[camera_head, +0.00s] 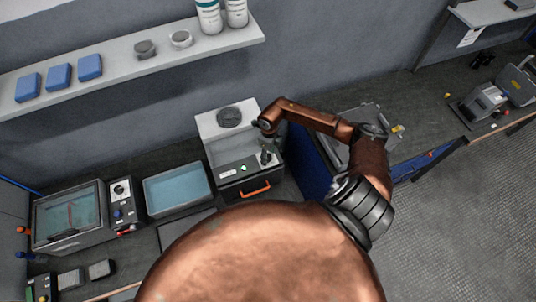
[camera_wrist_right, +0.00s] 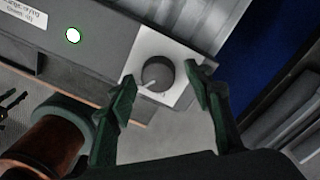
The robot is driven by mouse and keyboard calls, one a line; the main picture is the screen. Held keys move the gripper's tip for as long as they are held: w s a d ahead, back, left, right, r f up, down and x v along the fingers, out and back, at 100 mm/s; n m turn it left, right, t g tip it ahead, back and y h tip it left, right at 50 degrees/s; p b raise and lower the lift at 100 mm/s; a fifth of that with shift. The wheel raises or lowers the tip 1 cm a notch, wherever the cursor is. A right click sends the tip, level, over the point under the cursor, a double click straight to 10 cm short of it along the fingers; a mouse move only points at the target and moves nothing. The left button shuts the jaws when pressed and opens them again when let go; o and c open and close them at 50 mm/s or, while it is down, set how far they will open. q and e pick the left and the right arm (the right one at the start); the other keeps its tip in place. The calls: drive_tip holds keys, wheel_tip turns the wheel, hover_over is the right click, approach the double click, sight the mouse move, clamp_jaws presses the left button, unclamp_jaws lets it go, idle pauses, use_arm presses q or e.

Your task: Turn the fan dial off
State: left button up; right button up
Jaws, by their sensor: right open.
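The fan dial (camera_wrist_right: 157,72) is a round dark grey knob on a pale square plate (camera_wrist_right: 181,50) in the right wrist view. Its light pointer mark faces lower left in that view. My right gripper (camera_wrist_right: 163,94) is open, with its two dark green fingers apart, one to each side of the dial in the picture. I cannot tell whether either finger touches it. In the head view my right gripper (camera_head: 266,157) is over the right part of the box front (camera_head: 232,171) and hides the dial. My left gripper is not in view.
A lit green indicator (camera_wrist_right: 73,36) is beside the dial; it also shows in the head view (camera_head: 243,168). An orange handle (camera_head: 255,190) is on the box front below. A blue tray (camera_head: 178,189) stands to its left. A shelf (camera_head: 120,72) runs above.

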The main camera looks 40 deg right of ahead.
drive_tip(key=shift+c, duration=0.3)
drive_tip(key=c, duration=1.1)
drive_tip(key=shift+w+d+f+n+b, duration=0.1)
drive_tip(key=shift+n+b, duration=0.4)
drive_tip(key=shift+b, duration=0.45)
drive_tip(key=n+b, duration=0.8)
drive_tip(key=b, duration=0.2)
drive_tip(key=shift+w+b, duration=0.1)
drive_tip(key=shift+b, duration=0.2)
drive_tip(key=shift+n+h+b, duration=0.3)
drive_tip(key=shift+n+b, duration=0.9)
drive_tip(key=shift+n, duration=0.3)
drive_tip(key=o, duration=1.2)
drive_tip(key=shift+g, duration=0.3)
drive_tip(key=shift+c, duration=0.2)
